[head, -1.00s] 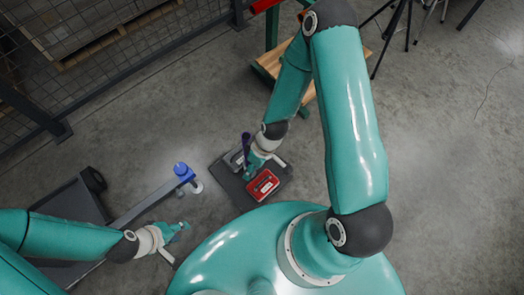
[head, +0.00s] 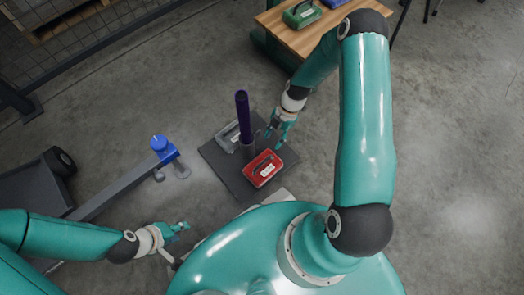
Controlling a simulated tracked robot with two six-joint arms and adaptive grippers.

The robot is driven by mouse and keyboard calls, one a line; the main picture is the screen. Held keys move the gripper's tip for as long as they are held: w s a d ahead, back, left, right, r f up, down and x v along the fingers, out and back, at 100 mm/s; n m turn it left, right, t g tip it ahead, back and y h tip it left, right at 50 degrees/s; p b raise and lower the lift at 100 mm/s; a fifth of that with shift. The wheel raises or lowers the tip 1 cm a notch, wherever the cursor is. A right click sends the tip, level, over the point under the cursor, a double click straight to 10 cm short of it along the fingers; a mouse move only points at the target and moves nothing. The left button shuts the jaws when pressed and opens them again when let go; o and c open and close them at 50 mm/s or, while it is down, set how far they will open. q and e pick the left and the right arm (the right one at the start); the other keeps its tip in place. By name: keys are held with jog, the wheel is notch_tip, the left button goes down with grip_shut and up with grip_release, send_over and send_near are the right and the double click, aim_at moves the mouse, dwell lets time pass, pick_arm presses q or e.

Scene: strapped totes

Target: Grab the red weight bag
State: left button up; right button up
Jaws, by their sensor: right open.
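The red weight bag (head: 262,168) is a small red block with a dark handle and a pale label. It lies on a dark mat (head: 222,170) on the floor in front of my base. My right gripper (head: 279,138) is open, just beyond the bag's upper right side in the picture, with its fingers pointing down. Whether it touches the bag cannot be told. My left gripper (head: 180,231) is away to the lower left, over the floor; whether its fingers are open is too small to tell.
A grey weight bag (head: 227,136) and an upright purple post (head: 243,115) stand on the mat beside the red bag. A wooden bench (head: 308,36) at the top carries a green bag (head: 301,14) and a blue one. A dark cart (head: 35,190) with a blue-topped bar (head: 160,148) is at left.

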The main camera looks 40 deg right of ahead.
jog(key=b+x, duration=0.2)
jog(key=x, duration=0.7)
jog(key=shift+f+b, duration=0.3)
jog(key=shift+b, duration=0.1)
jog(key=b+x, duration=0.2)
jog(key=x, duration=0.3)
jog(key=shift+s+d+f+b, duration=0.1)
jog(key=shift+f+b, duration=0.1)
jog(key=shift+b, duration=0.15)
grip_shut()
jog(key=shift+r, duration=0.1)
